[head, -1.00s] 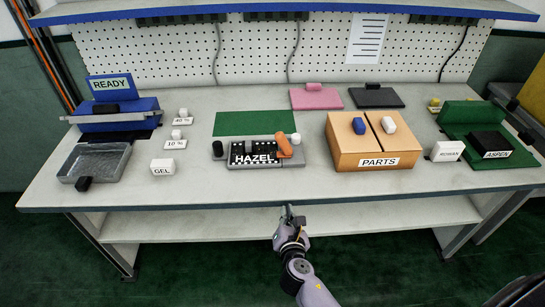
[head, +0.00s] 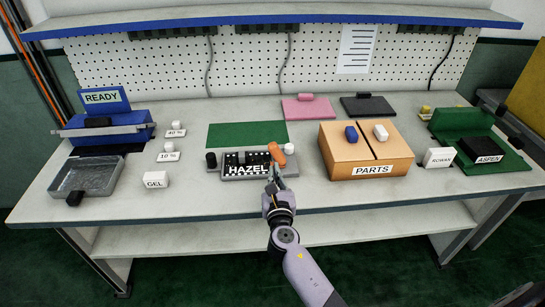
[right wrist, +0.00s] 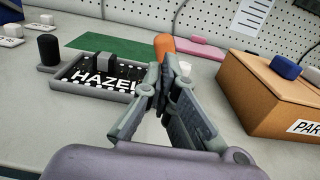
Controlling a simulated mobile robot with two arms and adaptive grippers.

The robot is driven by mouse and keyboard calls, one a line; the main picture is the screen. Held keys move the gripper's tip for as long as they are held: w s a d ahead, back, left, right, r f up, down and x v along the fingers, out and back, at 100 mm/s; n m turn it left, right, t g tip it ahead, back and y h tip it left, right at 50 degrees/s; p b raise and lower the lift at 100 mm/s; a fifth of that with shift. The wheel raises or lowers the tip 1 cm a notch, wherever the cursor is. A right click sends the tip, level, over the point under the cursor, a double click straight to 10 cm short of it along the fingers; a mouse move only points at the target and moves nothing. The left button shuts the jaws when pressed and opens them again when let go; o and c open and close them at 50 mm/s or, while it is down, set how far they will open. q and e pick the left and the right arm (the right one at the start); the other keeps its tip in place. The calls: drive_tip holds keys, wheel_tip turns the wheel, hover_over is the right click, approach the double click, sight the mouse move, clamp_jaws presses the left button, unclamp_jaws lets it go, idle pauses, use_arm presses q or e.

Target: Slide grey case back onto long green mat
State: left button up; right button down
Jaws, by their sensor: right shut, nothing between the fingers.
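The grey case (head: 262,174), labelled HAZEL, lies on the table in front of the long green mat (head: 247,133). It has a black knob at its left end, a white knob at its right end and an orange handle (head: 277,153) at its right part. My right gripper (head: 274,177) is shut and empty, at the front right of the case, just before the orange handle. In the right wrist view the case (right wrist: 92,84) is left of the fingers, and the orange handle (right wrist: 164,44) shows behind the fingertips. I cannot tell whether they touch. My left gripper is not in view.
The tan PARTS box (head: 367,158) stands right of the case. A white GEL block (head: 155,180) and a grey tray (head: 88,175) are at the left. Pink (head: 305,110) and black (head: 369,106) mats lie at the back. The green mat's visible surface is bare.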

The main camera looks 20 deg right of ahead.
sight(272, 151)
drive_tip(key=x, duration=0.7)
